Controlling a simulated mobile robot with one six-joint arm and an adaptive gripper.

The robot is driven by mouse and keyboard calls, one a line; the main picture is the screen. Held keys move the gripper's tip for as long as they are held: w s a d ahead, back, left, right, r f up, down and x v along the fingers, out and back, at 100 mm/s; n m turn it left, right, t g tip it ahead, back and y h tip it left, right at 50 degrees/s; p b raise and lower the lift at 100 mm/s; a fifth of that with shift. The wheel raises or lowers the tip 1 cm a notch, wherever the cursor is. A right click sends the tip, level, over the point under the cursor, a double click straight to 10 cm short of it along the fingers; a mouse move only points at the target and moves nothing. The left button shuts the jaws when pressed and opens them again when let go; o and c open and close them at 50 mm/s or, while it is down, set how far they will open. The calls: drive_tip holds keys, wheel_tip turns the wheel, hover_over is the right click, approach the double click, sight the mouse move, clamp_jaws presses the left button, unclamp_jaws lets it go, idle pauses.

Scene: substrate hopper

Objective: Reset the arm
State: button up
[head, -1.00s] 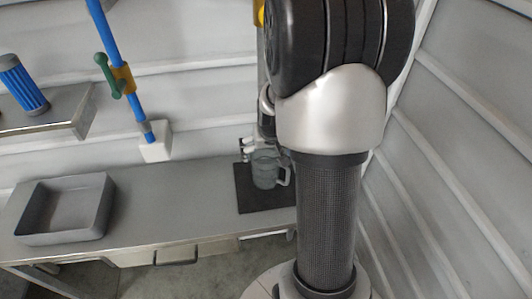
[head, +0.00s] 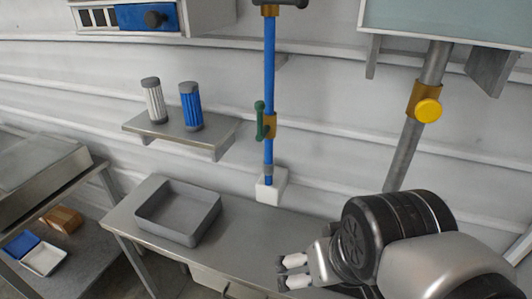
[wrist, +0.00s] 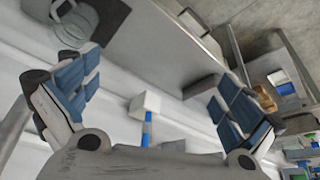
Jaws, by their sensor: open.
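My gripper (head: 293,271) is at the lower right of the head view, above the right part of the steel bench (head: 245,240), with its fingers pointing left. In the wrist view my gripper (wrist: 158,95) has its two blue-padded fingers spread wide. Nothing is between them. A clear jug (wrist: 72,24) on a dark mat (wrist: 104,16) shows at the top left of the wrist view, beyond the left finger and apart from it. The jug and mat are not visible in the head view now.
A grey tray (head: 178,212) stands on the bench's left part. A blue pipe (head: 269,90) with a green-handled valve (head: 260,120) runs down to a white block (head: 271,188). A shelf (head: 180,132) holds a white and a blue cylinder. A yellow-knobbed pipe (head: 405,150) hangs at right.

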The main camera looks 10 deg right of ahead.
drive_tip(key=s, duration=0.1)
drive_tip(key=s+a, duration=0.1)
drive_tip(key=shift+s+a+r+n, duration=0.1)
drive_tip(key=shift+s+a+n, duration=0.05)
drive_tip(key=shift+s+n, duration=0.2)
idle(2.3)
